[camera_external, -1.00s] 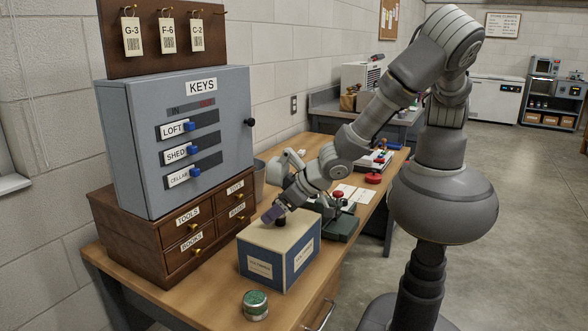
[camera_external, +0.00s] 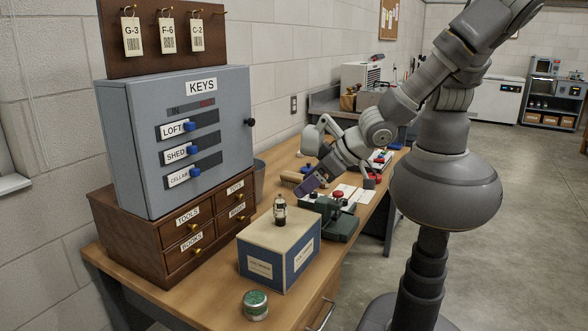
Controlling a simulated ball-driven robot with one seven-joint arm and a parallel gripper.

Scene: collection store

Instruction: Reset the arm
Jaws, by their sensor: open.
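My arm reaches in from the right over the wooden desk. My gripper (camera_external: 306,188) is open, above the desk and to the upper right of the blue and cream box (camera_external: 262,262). It is apart from the box, with nothing seen between its fingers. A small dark and pale figure-like object (camera_external: 280,209) stands upright on top of the box.
A grey key cabinet (camera_external: 180,140) stands on a brown drawer unit (camera_external: 180,235) at the left. A green tin (camera_external: 255,305) sits at the desk's front. A green device with a red knob (camera_external: 338,212) stands behind the box. The floor (camera_external: 530,230) at the right is clear.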

